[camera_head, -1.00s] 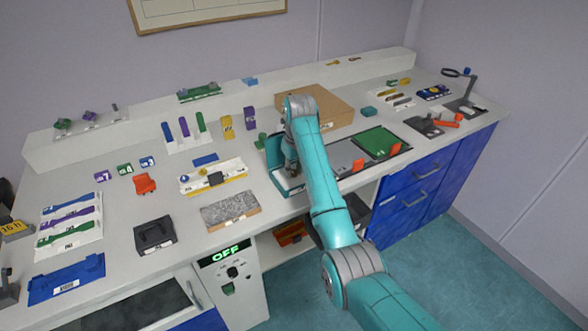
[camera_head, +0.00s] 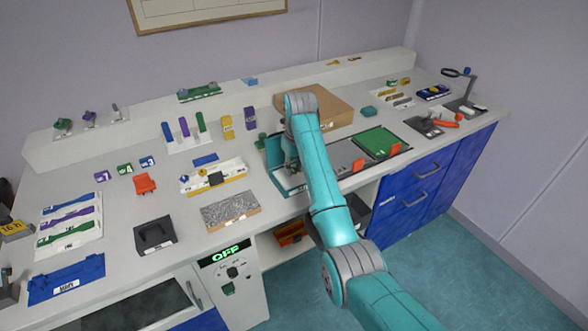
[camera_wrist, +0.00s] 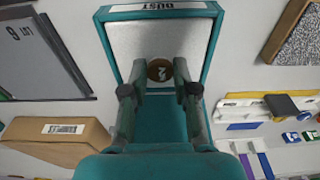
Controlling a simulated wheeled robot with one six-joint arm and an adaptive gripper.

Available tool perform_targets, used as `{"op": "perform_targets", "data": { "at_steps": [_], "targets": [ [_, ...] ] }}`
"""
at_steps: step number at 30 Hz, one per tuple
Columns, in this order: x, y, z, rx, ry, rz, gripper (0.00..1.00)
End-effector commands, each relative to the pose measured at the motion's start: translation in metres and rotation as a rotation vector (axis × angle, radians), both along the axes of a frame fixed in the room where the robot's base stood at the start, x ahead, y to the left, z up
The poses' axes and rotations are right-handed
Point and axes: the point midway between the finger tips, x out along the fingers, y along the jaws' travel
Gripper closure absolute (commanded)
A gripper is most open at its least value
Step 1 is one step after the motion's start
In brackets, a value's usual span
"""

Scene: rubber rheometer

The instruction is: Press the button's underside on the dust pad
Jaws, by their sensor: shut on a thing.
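The dust pad is a pale square surface (camera_wrist: 125,42) in a teal tray whose label reads "DUST". In the head view the tray (camera_head: 274,153) stands at the middle of the bench, partly hidden by my arm. The button (camera_wrist: 160,70) is a small brown disc with a pale mark on its top. Whether the button's underside touches the pad is hidden.
A grey speckled slab (camera_head: 231,211) lies left of the tray. A cardboard box (camera_head: 330,112) stands behind it. Grey and green panels (camera_head: 379,141) lie to the right.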

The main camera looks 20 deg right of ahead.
Motion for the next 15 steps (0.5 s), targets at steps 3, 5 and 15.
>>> {"op": "perform_targets", "data": {
  "at_steps": [3,5,15],
  "targets": [
    [0.0,0.0,0.009,0.0,-0.002,0.0,0.99],
    [0.0,0.0,0.013,0.0,-0.002,0.0,0.99],
    [0.001,0.0,0.037,0.0,-0.002,0.0,0.99]
  ]
}}
